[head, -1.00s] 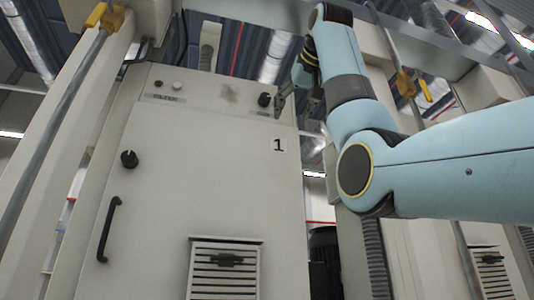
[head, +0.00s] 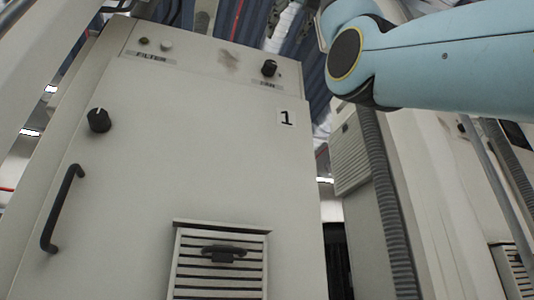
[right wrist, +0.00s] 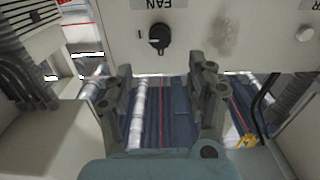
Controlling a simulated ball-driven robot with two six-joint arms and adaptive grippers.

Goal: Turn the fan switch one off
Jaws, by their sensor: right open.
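The fan switch is a black knob (head: 269,68) at the upper right of the cabinet marked 1, above the FAN label. In the right wrist view the fan switch (right wrist: 160,38) appears upside down, its white pointer line towards the "I" mark on the left. My right gripper (right wrist: 160,82) is open and empty. Its two fingers are apart, and the knob shows beyond them, towards the top of that picture. No contact with the knob shows. In the head view only my right arm shows, and its gripper is out of frame. My left gripper is not in view.
The cabinet front (head: 200,150) also bears a second black knob (head: 99,120), a dark handle (head: 62,208), a FILTER label (head: 151,56) with small buttons above it, and a vent (head: 221,262). A ribbed hose (head: 388,200) runs down at the right.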

